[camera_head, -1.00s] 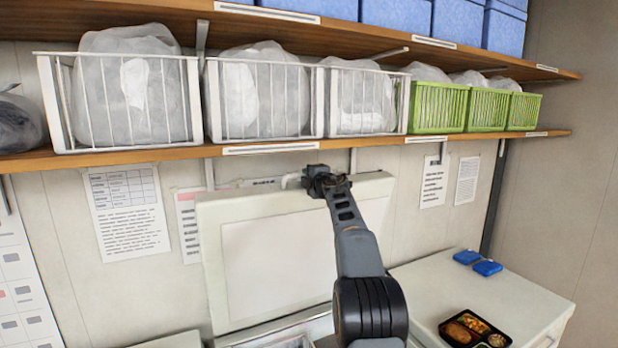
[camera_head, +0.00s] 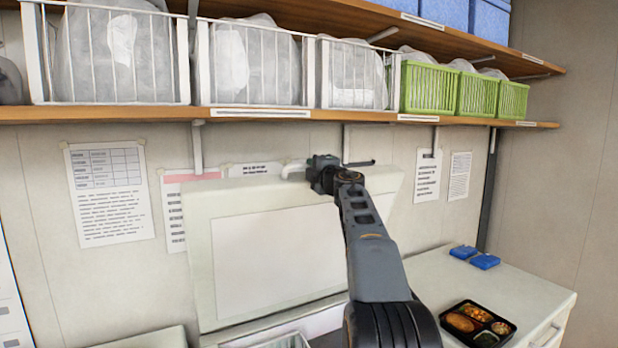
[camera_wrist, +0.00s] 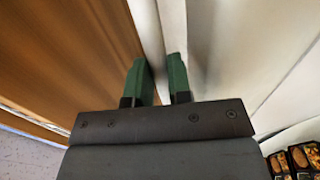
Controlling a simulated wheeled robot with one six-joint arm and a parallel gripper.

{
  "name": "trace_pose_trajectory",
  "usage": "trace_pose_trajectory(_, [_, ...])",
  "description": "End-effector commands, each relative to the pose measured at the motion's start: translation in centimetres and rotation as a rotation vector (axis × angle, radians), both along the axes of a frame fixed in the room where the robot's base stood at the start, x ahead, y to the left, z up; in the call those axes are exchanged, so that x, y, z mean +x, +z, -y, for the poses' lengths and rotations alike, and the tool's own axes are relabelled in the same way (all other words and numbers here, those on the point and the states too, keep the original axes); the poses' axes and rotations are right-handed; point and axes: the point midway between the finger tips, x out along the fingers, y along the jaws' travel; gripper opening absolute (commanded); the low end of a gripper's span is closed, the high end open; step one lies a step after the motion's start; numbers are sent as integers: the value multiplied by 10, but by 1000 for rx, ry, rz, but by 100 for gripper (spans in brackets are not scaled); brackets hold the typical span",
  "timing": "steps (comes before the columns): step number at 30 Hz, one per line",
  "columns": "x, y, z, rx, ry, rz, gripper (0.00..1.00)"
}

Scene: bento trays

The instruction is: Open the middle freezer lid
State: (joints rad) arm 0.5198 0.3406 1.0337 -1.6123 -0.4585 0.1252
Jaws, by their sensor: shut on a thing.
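The middle freezer lid (camera_head: 265,262) stands raised, nearly upright, with its pale inner panel facing me in the head view. Its white handle (camera_head: 293,168) shows at the top edge, just left of my gripper (camera_head: 325,172). In the wrist view my gripper (camera_wrist: 161,80) has its two green fingers on either side of a white bar (camera_wrist: 150,40), which looks like the lid's handle, and is shut on it. The freezer opening below is mostly hidden by my arm and the picture's bottom edge.
A wooden shelf (camera_head: 250,114) with white and green baskets of bags runs above the lid. To the right, a closed white freezer top (camera_head: 520,285) carries a bento tray (camera_head: 478,324) and blue packs (camera_head: 484,261). Papers hang on the wall behind.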

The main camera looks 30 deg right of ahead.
Motion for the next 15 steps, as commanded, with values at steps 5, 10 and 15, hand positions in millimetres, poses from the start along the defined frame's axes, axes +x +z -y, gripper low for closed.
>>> trace_pose_trajectory(5, [-4,-2,0,-1,-1,4,0])
trace_pose_trajectory(10, [-3,-1,0,-1,-1,4,0])
trace_pose_trajectory(15, [-3,-1,0,-1,-1,4,29])
